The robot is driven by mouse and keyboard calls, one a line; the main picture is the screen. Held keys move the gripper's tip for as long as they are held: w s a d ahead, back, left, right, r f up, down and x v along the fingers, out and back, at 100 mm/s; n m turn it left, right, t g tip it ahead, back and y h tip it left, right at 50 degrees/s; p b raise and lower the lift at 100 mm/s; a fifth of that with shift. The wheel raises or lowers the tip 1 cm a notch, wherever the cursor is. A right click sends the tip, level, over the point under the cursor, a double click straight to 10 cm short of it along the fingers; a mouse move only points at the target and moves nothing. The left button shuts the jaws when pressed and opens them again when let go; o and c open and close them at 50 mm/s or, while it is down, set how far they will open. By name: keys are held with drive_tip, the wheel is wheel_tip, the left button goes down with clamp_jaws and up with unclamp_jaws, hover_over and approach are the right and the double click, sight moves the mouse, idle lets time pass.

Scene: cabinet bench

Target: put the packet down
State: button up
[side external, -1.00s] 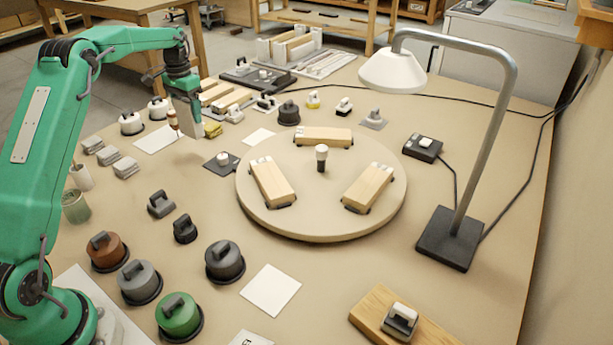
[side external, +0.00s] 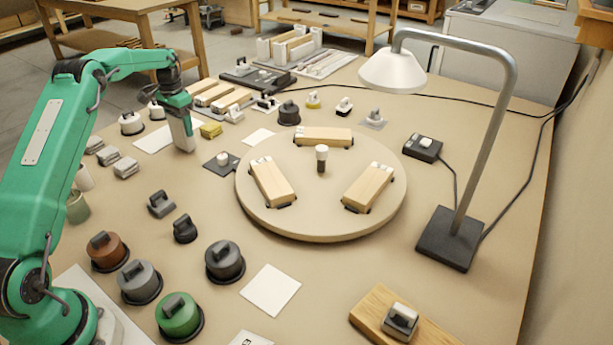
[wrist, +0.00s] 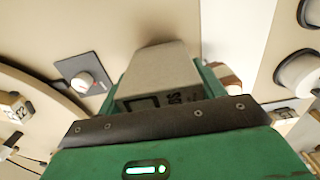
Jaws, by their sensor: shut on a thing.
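The packet is a pale grey block (side external: 184,137), held upright under my gripper (side external: 178,112) at the back left of the bench. In the wrist view the packet (wrist: 160,82) sits between the green jaws, with dark printing on its near face. My gripper is shut on it. The packet's lower end is at or just above the bench, beside the white sheet (side external: 152,140); I cannot tell whether it touches. Its upper part is hidden by the jaws.
A dark plate with a white knob (side external: 222,162) lies to the front right, before the round turntable (side external: 320,215). Several grey blocks (side external: 125,168) lie to the left. Bare bench is in front.

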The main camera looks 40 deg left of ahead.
drive_tip(key=shift+f, duration=0.45)
drive_tip(key=shift+f, duration=0.1)
drive_tip(key=o, duration=1)
wheel_tip(320, 180, up, 12)
drive_tip(key=shift+f, duration=0.1)
drive_tip(key=shift+r, duration=0.2)
idle(0.4)
